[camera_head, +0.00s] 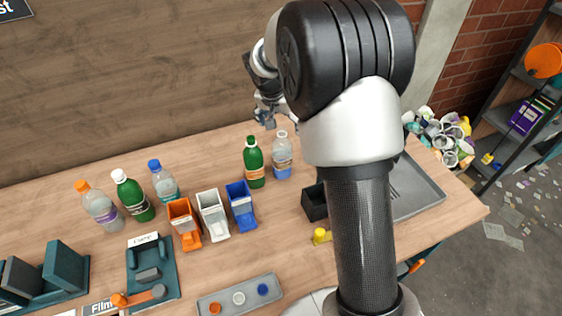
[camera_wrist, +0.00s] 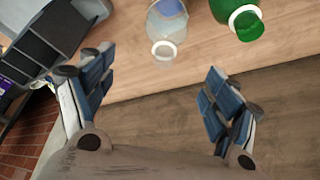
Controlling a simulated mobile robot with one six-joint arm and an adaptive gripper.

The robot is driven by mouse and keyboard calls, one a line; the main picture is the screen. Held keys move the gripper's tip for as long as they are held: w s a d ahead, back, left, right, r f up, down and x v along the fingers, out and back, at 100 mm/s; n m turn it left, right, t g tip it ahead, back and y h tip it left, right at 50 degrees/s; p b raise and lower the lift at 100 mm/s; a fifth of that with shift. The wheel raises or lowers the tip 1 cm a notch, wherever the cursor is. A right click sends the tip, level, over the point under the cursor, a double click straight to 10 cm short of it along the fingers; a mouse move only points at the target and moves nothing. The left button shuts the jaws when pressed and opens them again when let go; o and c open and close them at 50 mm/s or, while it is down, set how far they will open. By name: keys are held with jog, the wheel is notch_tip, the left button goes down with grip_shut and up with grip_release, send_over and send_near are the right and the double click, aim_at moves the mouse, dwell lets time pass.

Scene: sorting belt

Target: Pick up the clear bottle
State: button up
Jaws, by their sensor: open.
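Two more clear bottles stand further left, one with a blue cap (camera_head: 164,181) and one with an orange cap (camera_head: 100,206). My gripper (camera_wrist: 157,68) is open and empty, its blue-padded fingers spread apart. In the head view, my gripper (camera_head: 266,114) is above and behind the white-capped bottle.
A green bottle with a white cap (camera_head: 134,196) stands between the other clear bottles. Orange (camera_head: 185,224), white (camera_head: 213,214) and blue (camera_head: 241,206) bins are in front. A black box (camera_head: 314,203) and grey tray (camera_head: 415,190) lie right, partly behind my arm.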

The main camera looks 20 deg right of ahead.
aim_at(283, 129)
jog(key=b+x, duration=0.1)
jog(key=x, duration=0.4)
jog(key=shift+w+f, duration=0.1)
jog(key=shift+f, duration=0.05)
jog(key=x, duration=0.1)
jog(key=b+x, duration=0.1)
jog(key=x, duration=0.2)
jog(key=shift+a+f+b, duration=0.3)
jog(key=shift+f+b, duration=0.05)
jog(key=shift+d+f, duration=0.15)
jog(key=shift+f, duration=0.15)
jog(key=shift+c, duration=0.2)
jog(key=c, duration=1.5)
